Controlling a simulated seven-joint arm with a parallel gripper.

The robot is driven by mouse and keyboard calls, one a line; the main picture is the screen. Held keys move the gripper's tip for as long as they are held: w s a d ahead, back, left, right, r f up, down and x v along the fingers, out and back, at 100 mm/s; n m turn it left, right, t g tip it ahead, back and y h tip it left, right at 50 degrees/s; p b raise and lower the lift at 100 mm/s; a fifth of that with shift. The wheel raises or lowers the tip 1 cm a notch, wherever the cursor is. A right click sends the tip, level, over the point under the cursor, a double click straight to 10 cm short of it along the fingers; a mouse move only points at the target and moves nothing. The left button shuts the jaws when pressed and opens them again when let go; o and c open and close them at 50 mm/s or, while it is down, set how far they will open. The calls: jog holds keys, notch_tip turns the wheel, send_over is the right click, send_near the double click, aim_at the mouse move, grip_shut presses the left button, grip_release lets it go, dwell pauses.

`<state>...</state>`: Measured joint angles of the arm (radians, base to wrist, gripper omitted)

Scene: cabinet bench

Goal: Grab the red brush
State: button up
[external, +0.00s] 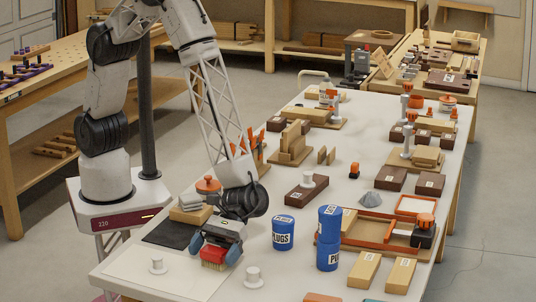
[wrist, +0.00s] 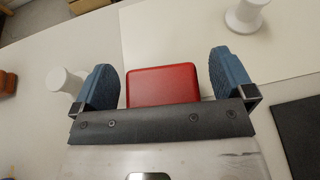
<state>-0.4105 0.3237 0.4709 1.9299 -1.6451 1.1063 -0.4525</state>
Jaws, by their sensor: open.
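The red brush (external: 213,265) is near the front of the white bench top, with a red top and pale bristle-like edge. In the wrist view its flat red face (wrist: 163,86) shows between my two blue fingers, with a gap on each side. My gripper (external: 215,252) is open and points down over the brush, one finger on either side. It also shows in the wrist view (wrist: 165,80), empty, with its dark plate hiding the brush's near edge. I cannot tell how far down the fingers reach around the brush.
White pegs stand on both sides, one at left (external: 157,266) and one at right (external: 253,277). A dark mat (external: 163,236) and stacked blocks (external: 190,213) lie behind. Blue PLUGS tubs (external: 283,233) stand to the right. The front-left bench top is mostly clear.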

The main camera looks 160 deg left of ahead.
aim_at(211, 248)
jog(key=c, duration=1)
jog(key=shift+r, duration=0.1)
jog(key=shift+r, duration=0.65)
jog(key=shift+s+r, duration=0.25)
jog(key=shift+r, duration=0.3)
jog(key=shift+s+r, duration=0.2)
jog(key=shift+r, duration=0.35)
jog(key=s+d, duration=0.1)
jog(key=s, duration=0.4)
jog(key=s+d+r, duration=0.1)
jog(key=s, duration=0.4)
jog(key=s+d, duration=0.1)
jog(key=s, duration=0.3)
jog(key=shift+s+r, duration=0.2)
jog(key=shift+s, duration=0.2)
